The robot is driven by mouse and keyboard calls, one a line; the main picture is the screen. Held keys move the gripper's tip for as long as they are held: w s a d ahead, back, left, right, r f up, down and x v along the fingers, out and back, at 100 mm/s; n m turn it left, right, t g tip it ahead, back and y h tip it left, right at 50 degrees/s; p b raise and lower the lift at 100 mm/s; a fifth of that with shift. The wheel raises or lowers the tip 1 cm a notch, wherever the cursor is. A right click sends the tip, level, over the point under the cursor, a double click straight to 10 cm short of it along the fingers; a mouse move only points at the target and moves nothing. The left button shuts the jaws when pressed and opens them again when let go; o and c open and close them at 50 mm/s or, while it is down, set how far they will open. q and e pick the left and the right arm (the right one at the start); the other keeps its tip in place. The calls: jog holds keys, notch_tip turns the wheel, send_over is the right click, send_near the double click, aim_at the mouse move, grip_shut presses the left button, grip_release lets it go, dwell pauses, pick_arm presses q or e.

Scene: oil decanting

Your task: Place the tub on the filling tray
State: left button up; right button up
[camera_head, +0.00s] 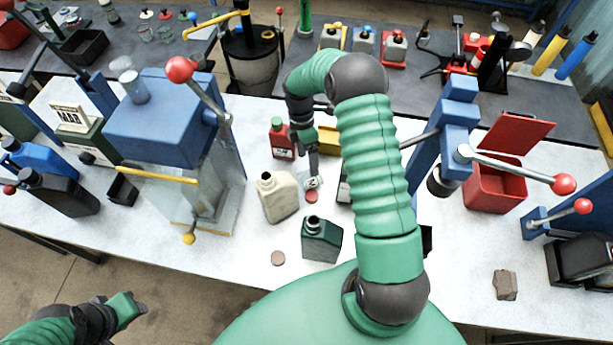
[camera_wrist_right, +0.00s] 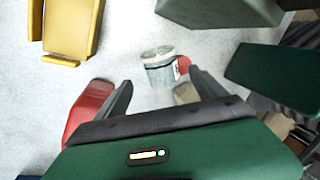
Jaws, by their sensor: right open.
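The tub is probably the small clear cup with a label (camera_head: 313,182), on the white bench between the cream can and the right arm. It also shows in the right wrist view (camera_wrist_right: 158,62), just beyond the fingertips. My right gripper (camera_head: 313,174) points down at it. In the right wrist view my right gripper (camera_wrist_right: 161,82) is open, with the tub in line with the gap and apparently not gripped. My left gripper (camera_head: 134,306) is low at the left, off the bench; its jaws are unclear. I cannot tell for certain which surface is the filling tray.
A cream can (camera_head: 278,196), dark green can (camera_head: 321,240) and red bottle (camera_head: 281,140) stand close around the tub. A red disc (camera_head: 311,197) lies beside it. A yellow block (camera_head: 328,141) is behind. A blue lever machine (camera_head: 160,120) stands left, a red bin (camera_head: 494,188) right.

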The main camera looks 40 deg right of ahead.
aim_at(307, 173)
jog(key=shift+a+f, duration=0.1)
jog(key=shift+f, duration=0.55)
jog(key=shift+a+f, duration=0.1)
jog(key=shift+f, duration=0.25)
jog(key=p+x, duration=0.1)
jog(key=x, duration=0.1)
jog(key=p+x, duration=0.1)
jog(key=x, duration=0.1)
jog(key=shift+s+a+r, duration=0.1)
jog(key=shift+s+a, duration=0.15)
jog(key=shift+a, duration=0.15)
jog(key=shift+f, duration=0.45)
pick_arm(q)
notch_tip(307, 173, up, 2)
jog(key=shift+w+a+r, duration=0.1)
jog(key=shift+w+r, duration=0.05)
pick_arm(e)
jog(key=shift+d, duration=0.15)
jog(key=c, duration=1.6)
